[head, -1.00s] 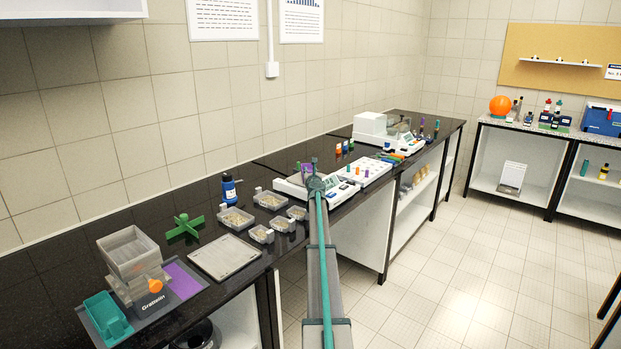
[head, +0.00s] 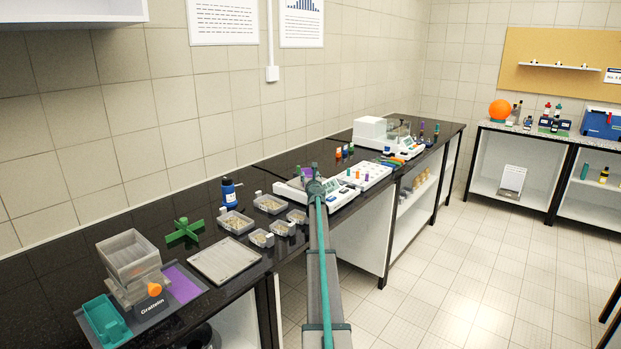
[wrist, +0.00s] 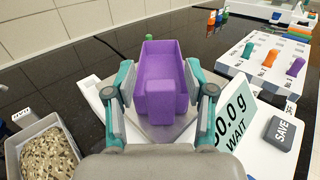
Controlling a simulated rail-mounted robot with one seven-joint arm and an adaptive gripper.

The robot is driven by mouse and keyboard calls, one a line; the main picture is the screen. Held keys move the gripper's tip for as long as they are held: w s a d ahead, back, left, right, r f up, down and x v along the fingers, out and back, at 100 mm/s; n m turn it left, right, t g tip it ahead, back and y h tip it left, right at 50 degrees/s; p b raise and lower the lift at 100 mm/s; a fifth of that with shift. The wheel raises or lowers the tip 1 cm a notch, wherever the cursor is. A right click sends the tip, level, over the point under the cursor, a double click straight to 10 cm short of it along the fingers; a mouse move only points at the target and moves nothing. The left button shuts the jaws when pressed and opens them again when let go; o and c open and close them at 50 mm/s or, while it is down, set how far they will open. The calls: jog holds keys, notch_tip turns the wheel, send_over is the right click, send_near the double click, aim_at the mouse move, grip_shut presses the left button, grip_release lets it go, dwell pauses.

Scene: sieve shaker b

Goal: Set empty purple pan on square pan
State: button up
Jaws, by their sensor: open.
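The purple pan (wrist: 166,62) is an empty open scoop-shaped tray with a raised block at its near end. In the wrist view it sits at or just above the grey square pan (wrist: 163,134) of the white balance; contact is hard to tell. My gripper (wrist: 158,84) is open, one finger on each side of the purple block, with slim gaps visible. In the head view my gripper (head: 315,182) is over the balance (head: 342,208), and the purple pan is mostly hidden there.
Several sample trays (head: 236,222) stand left of the balance; one (wrist: 45,150) is close in the wrist view. A white rack (wrist: 268,62) with coloured pegs is to the right. A green cross (head: 184,232), a flat tray (head: 224,260) and a splitter (head: 133,265) stand further left.

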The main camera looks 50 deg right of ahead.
jog(key=v, duration=1.2)
jog(key=shift+r+b, duration=0.15)
jog(key=shift+b, duration=0.15)
